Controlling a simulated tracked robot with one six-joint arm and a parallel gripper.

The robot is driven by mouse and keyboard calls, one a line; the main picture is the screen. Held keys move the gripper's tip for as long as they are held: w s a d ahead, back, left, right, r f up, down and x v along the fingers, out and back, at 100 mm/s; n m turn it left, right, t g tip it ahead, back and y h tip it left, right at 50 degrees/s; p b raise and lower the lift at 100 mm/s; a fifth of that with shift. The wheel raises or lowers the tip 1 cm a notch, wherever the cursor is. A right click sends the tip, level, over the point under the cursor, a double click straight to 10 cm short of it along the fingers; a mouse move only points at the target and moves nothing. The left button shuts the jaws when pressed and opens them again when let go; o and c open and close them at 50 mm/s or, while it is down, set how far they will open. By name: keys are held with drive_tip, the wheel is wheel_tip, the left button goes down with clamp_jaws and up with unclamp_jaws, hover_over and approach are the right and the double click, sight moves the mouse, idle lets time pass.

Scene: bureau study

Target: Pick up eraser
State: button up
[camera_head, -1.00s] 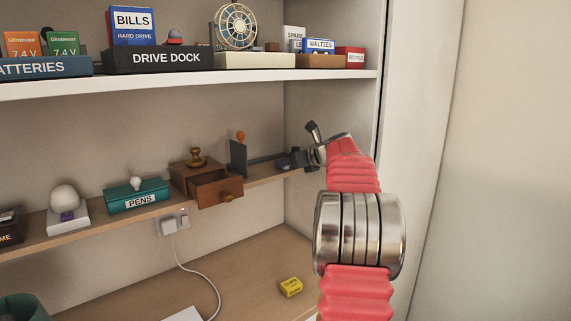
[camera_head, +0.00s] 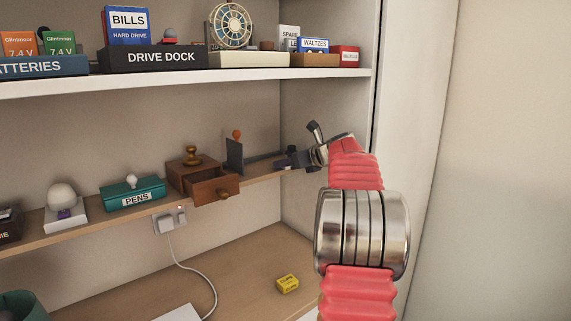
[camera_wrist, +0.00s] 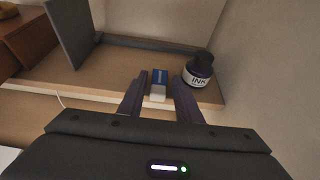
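The eraser (camera_wrist: 159,82), a small block with a blue sleeve and a white end, sits near the front edge of the wooden shelf in the wrist view. My gripper (camera_wrist: 162,77) is open, with one dark finger on each side of the eraser. A gap shows on both sides, so it is not clamped. In the head view my gripper (camera_head: 290,160) reaches to the right end of the lower shelf. I cannot make out the eraser clearly there.
An ink bottle (camera_wrist: 199,70) stands close to the right finger. A dark upright plate (camera_head: 234,155) and a wooden box with an open drawer (camera_head: 212,190) are to the left. The side wall is close on the right. A yellow box (camera_head: 288,283) lies on the desk below.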

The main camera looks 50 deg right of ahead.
drive_tip(key=shift+o, duration=0.7)
drive_tip(key=shift+s+a+r, duration=0.1)
drive_tip(key=shift+s+r, duration=0.05)
drive_tip(key=shift+s, duration=0.15)
drive_tip(key=v, duration=1.3)
drive_tip(key=shift+s, duration=0.1)
